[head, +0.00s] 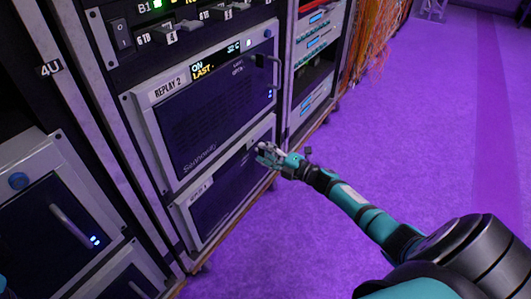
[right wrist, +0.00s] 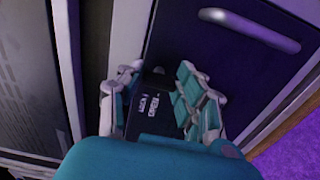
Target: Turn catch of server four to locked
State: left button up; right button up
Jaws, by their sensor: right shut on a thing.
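The lower server (head: 228,195) in the middle rack has a dark front in a light frame; the number on its small label is too small to read surely. My right gripper (head: 262,152) is at this server's upper right corner. In the right wrist view my right gripper (right wrist: 155,92) is shut on a small black catch (right wrist: 155,77) on the dark front. Small white lettering (right wrist: 150,106) shows beside the catch, too blurred to read surely. The fingers partly hide the catch, so I cannot tell which way it points. My left gripper is not in view.
A light bar handle (right wrist: 250,28) stands out from the front beside the gripper. The server marked REPLAY 2 (head: 215,115) sits just above, with its own handle (head: 268,70). Another rack (head: 315,60) stands beyond. The purple floor (head: 420,120) to the right is clear.

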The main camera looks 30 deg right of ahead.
jog(key=o, duration=1.1)
jog(key=shift+o, duration=0.2)
jog(key=shift+s+d, duration=0.1)
jog(key=v, duration=1.1)
jog(key=shift+s, duration=0.4)
jog(key=shift+d, duration=0.1)
